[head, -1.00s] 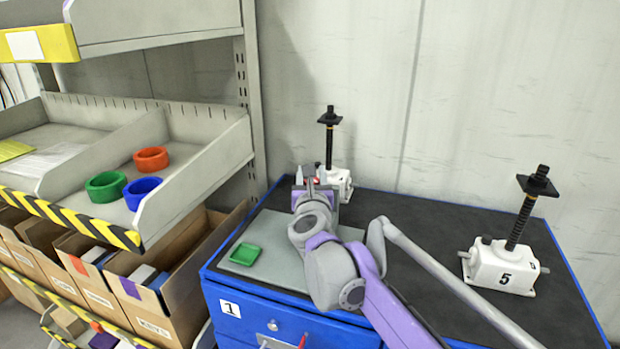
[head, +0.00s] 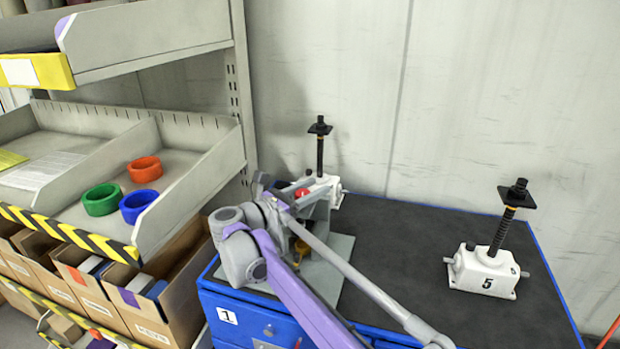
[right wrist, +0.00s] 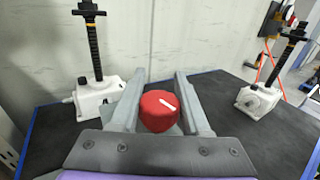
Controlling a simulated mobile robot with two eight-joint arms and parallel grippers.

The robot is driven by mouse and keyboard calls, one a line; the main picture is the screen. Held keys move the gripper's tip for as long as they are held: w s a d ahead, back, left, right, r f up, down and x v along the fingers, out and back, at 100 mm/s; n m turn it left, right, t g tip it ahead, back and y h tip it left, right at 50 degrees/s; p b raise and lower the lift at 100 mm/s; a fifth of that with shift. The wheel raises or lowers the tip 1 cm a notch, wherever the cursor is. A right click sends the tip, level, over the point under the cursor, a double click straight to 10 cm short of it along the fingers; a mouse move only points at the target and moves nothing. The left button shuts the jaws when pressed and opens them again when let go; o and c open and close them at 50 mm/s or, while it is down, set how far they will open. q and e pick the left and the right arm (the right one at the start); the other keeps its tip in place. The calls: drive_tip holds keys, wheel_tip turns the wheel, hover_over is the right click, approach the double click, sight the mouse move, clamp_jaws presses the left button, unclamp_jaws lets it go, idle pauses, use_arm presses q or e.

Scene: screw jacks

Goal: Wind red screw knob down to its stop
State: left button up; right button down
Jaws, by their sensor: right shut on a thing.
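The red screw knob (right wrist: 159,111), with a white mark on top, sits between the two fingers of my right gripper (right wrist: 160,80) in the right wrist view. In the head view the knob (head: 302,192) is a small red spot beside the gripper (head: 296,190), partly hidden by my arm. The right gripper is shut on the knob. What the knob is mounted on is mostly hidden. My left gripper is not in view.
A white jack (head: 334,195) with a black upright screw stands behind the gripper. Another white jack marked 5 (head: 487,272) stands at the right. The dark benchtop (head: 400,240) between is clear. A grey shelf (head: 190,190) with coloured rings is close on the left.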

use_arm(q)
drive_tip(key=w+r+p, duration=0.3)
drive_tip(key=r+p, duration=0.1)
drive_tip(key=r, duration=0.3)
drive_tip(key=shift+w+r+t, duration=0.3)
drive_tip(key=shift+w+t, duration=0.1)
use_arm(e)
drive_tip(key=shift+s+d+r+m+g+h, duration=0.1)
drive_tip(key=shift+s+d+m+g+h, duration=0.1)
drive_tip(key=shift+m+g+h, duration=0.9)
drive_tip(key=shift+s+d+r+m+g+h, duration=0.1)
drive_tip(key=shift+s+r+m+g+h, duration=0.15)
drive_tip(key=shift+m+g, duration=0.95)
drive_tip(key=shift+s+d+m+g+h, duration=0.15)
drive_tip(key=shift+m+g+h, duration=0.55)
drive_tip(key=shift+g, duration=1)
drive_tip(key=c, duration=0.6)
unclamp_jaws()
drive_tip(key=shift+o, duration=1.1)
drive_tip(key=shift+a+f, duration=0.1)
drive_tip(key=shift+f, duration=0.1)
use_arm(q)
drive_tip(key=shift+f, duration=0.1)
use_arm(e)
drive_tip(key=v, duration=0.7)
drive_tip(key=shift+a, duration=0.2)
